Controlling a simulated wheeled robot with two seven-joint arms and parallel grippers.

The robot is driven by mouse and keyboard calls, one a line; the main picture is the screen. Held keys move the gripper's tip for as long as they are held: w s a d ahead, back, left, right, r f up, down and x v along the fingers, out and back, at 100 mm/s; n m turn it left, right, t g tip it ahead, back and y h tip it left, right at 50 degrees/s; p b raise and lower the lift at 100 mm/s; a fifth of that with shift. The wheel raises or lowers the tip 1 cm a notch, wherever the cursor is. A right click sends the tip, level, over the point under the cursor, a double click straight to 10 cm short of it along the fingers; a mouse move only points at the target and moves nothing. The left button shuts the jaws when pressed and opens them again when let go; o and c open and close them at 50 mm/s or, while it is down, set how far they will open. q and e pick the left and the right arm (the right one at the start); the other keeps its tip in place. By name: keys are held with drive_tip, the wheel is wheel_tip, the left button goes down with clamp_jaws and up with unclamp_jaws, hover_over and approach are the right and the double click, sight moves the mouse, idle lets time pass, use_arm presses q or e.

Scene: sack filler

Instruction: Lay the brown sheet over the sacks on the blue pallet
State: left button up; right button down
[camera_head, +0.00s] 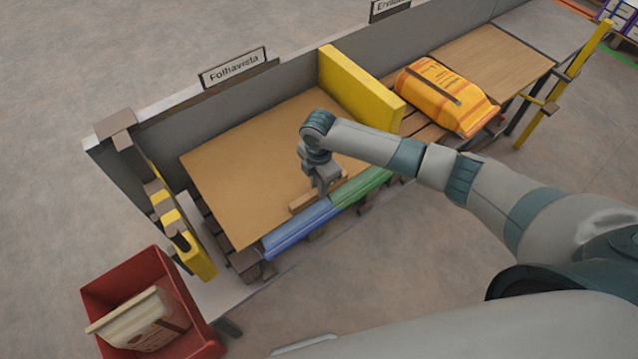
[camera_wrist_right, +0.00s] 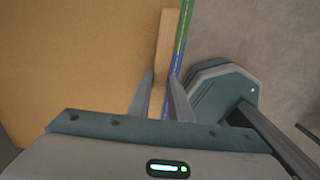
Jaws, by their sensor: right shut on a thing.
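The brown sheet (camera_head: 245,160) lies flat and wide in the left bay; in the wrist view it fills the left side (camera_wrist_right: 75,60). A tan wooden strip (camera_head: 303,203) runs along its front edge, also in the wrist view (camera_wrist_right: 165,45). My right gripper (camera_head: 322,192) is shut on this strip; its fingers (camera_wrist_right: 162,105) are on either side of it. A blue length (camera_head: 298,230) and a green length (camera_head: 365,186) show along the sheet's front edge; I cannot tell whether they are pallet or sacks. Sacks under the sheet are hidden. My left gripper is out of view.
A yellow divider (camera_head: 355,85) stands right of the sheet. Beyond it an orange sack (camera_head: 430,85) lies on dark slats, beside a brown board (camera_head: 490,62). Grey walls back the bays. A yellow guard (camera_head: 180,230) stands left. A red crate (camera_head: 190,315) holds a pale sack (camera_head: 150,325).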

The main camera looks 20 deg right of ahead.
drive_tip(key=shift+f, duration=0.1)
idle(0.3)
drive_tip(key=c, duration=1.5)
unclamp_jaws()
drive_tip(key=shift+c, duration=0.2)
wheel_tip(320, 180, up, 17)
drive_tip(key=b, duration=0.4)
drive_tip(key=shift+r, duration=0.2)
